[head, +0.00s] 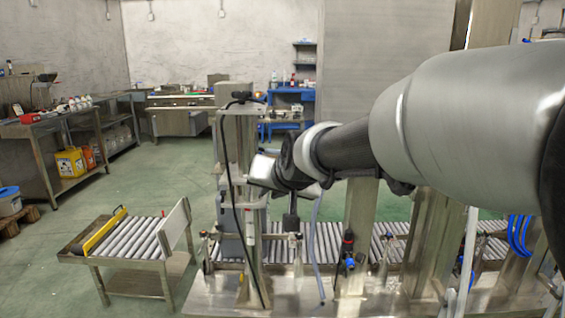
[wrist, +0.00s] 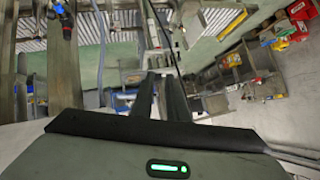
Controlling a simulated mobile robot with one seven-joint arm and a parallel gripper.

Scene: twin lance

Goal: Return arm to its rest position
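My arm reaches in from the right edge in the head view, stretched out over the machine frame and conveyor. My gripper (head: 292,222) hangs from the wrist near the middle, pointing down in front of the metal post. In the wrist view my gripper (wrist: 160,75) shows two dark fingers with a gap between them. Nothing is seen held between them. The fingertips are small and hard to make out against the cluttered background.
A steel post (head: 240,150) with a hanging black cable stands close to my wrist. A roller conveyor (head: 330,240) runs behind the steel machine bed (head: 290,295). A small roller table (head: 130,238) stands at left. Workbenches (head: 50,130) line the left wall. Green floor between is open.

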